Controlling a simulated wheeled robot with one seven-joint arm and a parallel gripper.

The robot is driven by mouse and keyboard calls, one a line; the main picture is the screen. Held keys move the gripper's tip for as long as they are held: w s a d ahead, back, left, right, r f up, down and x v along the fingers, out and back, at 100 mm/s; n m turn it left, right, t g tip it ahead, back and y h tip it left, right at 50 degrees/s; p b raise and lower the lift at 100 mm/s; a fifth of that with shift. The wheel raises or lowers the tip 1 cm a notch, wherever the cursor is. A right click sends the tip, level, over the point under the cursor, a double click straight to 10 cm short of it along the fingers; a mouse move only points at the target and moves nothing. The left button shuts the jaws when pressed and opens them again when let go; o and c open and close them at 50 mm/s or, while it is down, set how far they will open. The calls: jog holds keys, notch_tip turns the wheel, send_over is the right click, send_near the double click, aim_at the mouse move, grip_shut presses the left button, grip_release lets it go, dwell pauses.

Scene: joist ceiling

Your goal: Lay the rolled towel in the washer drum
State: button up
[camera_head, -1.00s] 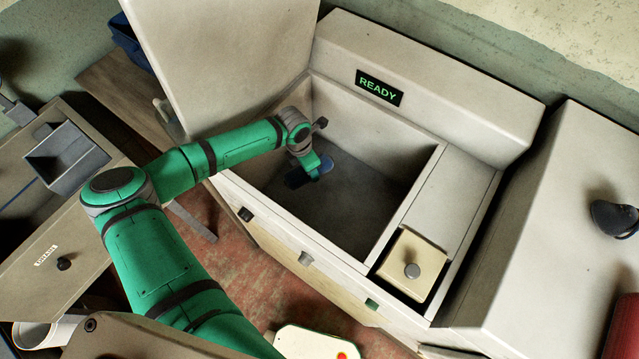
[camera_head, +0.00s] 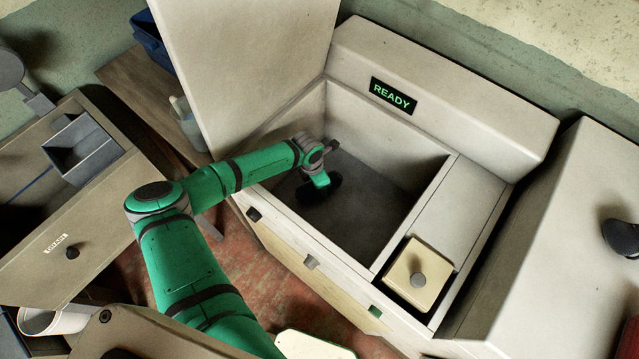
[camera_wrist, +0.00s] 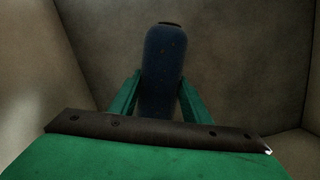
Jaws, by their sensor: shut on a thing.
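The washer is a pale top-loading machine with its lid (camera_head: 245,65) raised and a green READY display (camera_head: 393,95) at the back. Its drum (camera_head: 375,195) is an open, dark, box-shaped well. My gripper (camera_head: 318,190) is down inside the drum, toward its left side. In the wrist view my gripper (camera_wrist: 160,95) is shut on the blue rolled towel (camera_wrist: 163,60), with one green finger on each side of it. The drum walls (camera_wrist: 25,75) surround it there. In the head view the towel is mostly hidden and dark under my gripper. I cannot tell whether it touches the drum floor.
A cream block with a knob (camera_head: 418,275) sits in a slot right of the drum. A grey open box (camera_head: 83,150) stands on the left counter, and a blue bin (camera_head: 150,40) is behind the lid. The drum's right part is clear.

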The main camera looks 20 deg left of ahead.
jog(key=o, duration=1.2)
jog(key=shift+f, duration=0.1)
jog(key=shift+r, duration=0.55)
jog(key=r, duration=0.4)
jog(key=s+r, duration=0.1)
jog(key=r, duration=0.1)
jog(key=shift+a+r, duration=0.3)
jog(key=shift+r, duration=0.05)
jog(key=f, duration=0.4)
jog(key=w+f, duration=0.1)
jog(key=f, duration=0.2)
jog(key=shift+d+f, duration=0.1)
jog(key=shift+d, duration=0.3)
jog(key=shift+f, duration=0.1)
jog(key=shift+r, duration=1.85)
